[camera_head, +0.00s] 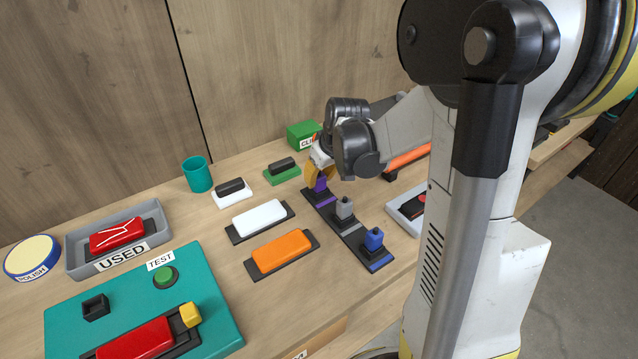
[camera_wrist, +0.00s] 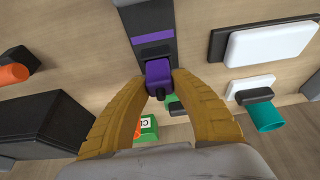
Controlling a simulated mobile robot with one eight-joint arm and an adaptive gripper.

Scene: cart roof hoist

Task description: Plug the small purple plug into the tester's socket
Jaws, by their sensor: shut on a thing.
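The small purple plug (camera_head: 320,184) is at the far end of a dark rack (camera_head: 345,228). My gripper (camera_head: 320,172) is shut on the plug from above. In the wrist view the purple plug (camera_wrist: 158,75) sits between my two yellow fingertips (camera_wrist: 160,84), over or in the rack's purple-marked end (camera_wrist: 152,36); I cannot tell whether it is seated or slightly lifted. The teal tester (camera_head: 215,290) is at the lower left, with a black square socket (camera_head: 96,306), a green TEST button (camera_head: 165,277), a red block (camera_head: 135,340) and a yellow piece (camera_head: 190,314).
The same rack holds a grey plug (camera_head: 344,209) and a blue plug (camera_head: 373,240). White (camera_head: 259,218) and orange (camera_head: 282,250) blocks lie between rack and tester. A grey USED tray (camera_head: 75,262), teal cup (camera_head: 197,174) and green box (camera_head: 303,135) stand farther back.

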